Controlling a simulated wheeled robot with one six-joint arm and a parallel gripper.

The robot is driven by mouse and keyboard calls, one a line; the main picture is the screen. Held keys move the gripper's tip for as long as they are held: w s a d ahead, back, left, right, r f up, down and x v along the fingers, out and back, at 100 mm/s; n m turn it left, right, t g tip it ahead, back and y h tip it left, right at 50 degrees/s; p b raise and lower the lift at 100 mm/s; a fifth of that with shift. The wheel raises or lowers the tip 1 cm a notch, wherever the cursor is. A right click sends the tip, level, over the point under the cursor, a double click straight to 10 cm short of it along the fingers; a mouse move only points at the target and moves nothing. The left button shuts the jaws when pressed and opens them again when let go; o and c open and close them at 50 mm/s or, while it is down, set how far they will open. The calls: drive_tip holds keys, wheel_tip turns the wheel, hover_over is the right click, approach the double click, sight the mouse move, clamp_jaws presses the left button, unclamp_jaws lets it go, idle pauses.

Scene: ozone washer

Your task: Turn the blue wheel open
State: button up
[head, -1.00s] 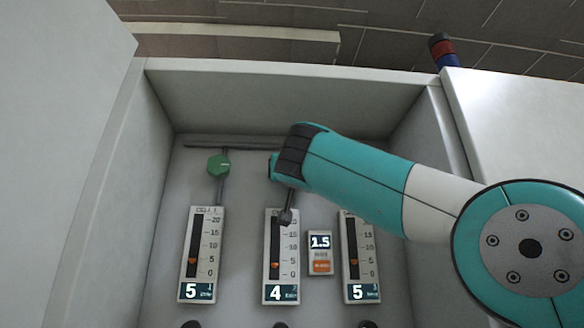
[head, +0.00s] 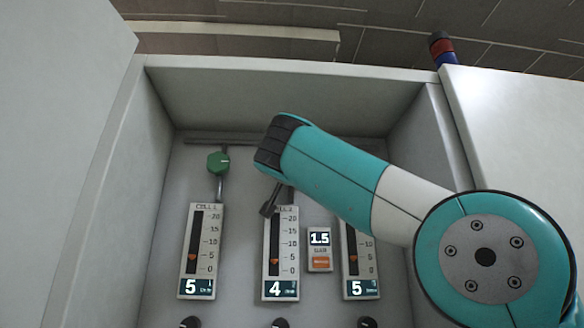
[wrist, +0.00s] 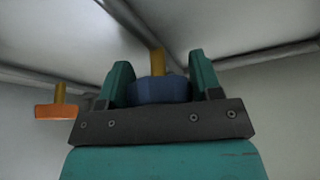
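In the wrist view the blue wheel (wrist: 158,91) sits between the two teal fingers of my gripper (wrist: 161,66), on a yellow stem that runs back toward a pipe. Both fingers appear to touch the wheel's sides, so my gripper looks shut on it. In the head view my arm's end covers the blue wheel, and the fingers are hidden there too.
A green wheel (head: 218,163) is on the pipe to the left. An orange wheel (wrist: 56,111) is left of my gripper in the wrist view. Three gauge panels line the back: left (head: 188,230), middle (head: 266,245), right (head: 345,245). Side walls enclose the recess.

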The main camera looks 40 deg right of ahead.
drive_tip(key=o, duration=0.3)
drive_tip(key=shift+o, duration=0.2)
drive_tip(key=b+v, duration=0.9)
drive_tip(key=v, duration=0.8)
drive_tip(key=shift+a, duration=0.2)
